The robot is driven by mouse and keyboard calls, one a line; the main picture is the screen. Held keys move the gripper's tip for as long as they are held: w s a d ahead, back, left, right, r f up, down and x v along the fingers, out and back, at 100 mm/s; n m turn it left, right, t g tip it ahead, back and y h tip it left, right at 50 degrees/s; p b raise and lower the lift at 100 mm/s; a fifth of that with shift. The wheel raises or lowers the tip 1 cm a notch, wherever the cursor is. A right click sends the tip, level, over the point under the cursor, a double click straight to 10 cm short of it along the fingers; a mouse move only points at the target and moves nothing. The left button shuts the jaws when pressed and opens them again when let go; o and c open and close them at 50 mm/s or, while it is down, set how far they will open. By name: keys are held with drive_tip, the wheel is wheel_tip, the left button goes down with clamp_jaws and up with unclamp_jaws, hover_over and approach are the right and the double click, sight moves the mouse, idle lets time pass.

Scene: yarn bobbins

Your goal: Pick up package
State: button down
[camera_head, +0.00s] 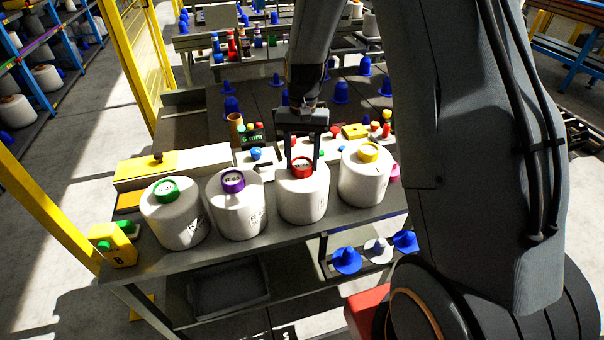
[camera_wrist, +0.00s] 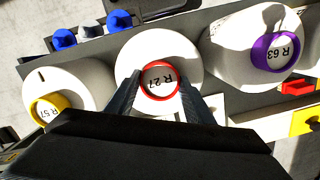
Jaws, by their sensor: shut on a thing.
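Several white yarn bobbins stand in a row on a grey table. The one with the red ring cap (camera_head: 301,167), marked R 27, is third from the left in the head view. My gripper (camera_head: 302,165) reaches down from above, its fingers on both sides of this red cap and shut on it. The bobbin body (camera_head: 303,204) stands upright, seemingly on the table. In the wrist view, the red cap (camera_wrist: 160,79) lies between the two fingers (camera_wrist: 160,88). I see no separate package.
Bobbins with green (camera_head: 166,189) and purple (camera_head: 232,181) caps stand to the left, and one with a yellow cap (camera_head: 368,152) stands close to the right. Small coloured parts and boxes lie behind. Blue cones (camera_head: 347,260) sit on a lower shelf.

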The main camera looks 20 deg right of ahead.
wheel_tip(320, 180, up, 10)
drive_tip(key=b, duration=0.3)
idle(0.3)
